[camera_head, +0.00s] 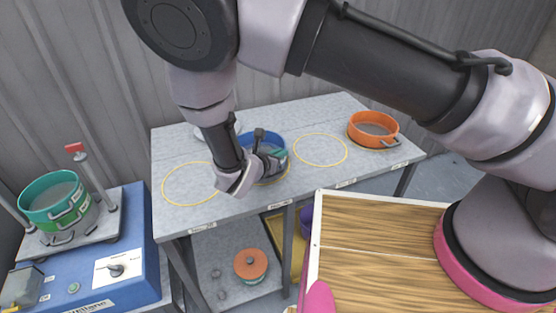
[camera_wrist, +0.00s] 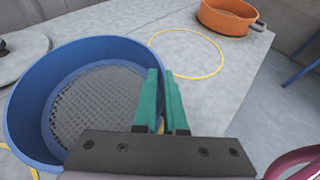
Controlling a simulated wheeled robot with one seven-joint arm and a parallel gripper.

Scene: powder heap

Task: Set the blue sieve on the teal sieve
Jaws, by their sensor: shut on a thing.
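The blue sieve (camera_wrist: 62,70) stands on the grey table in the wrist view, with its mesh bottom showing; in the head view it (camera_head: 262,140) is partly hidden by my arm. My gripper (camera_wrist: 163,100) has its teal fingers shut on the right rim of the blue sieve, one finger inside and one outside. It also shows in the head view (camera_head: 278,156). The teal sieve (camera_head: 54,194) sits at the left on the blue shaker machine, upright and stacked on a lighter green part, between two posts.
The grey table (camera_head: 180,144) has yellow circles, one empty at left and one empty at right. An orange sieve (camera_head: 373,129) stands at the table's right end. The blue shaker (camera_head: 100,262) has upright posts, one red-topped (camera_head: 75,148). An orange-lidded container (camera_head: 251,264) is on the lower shelf.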

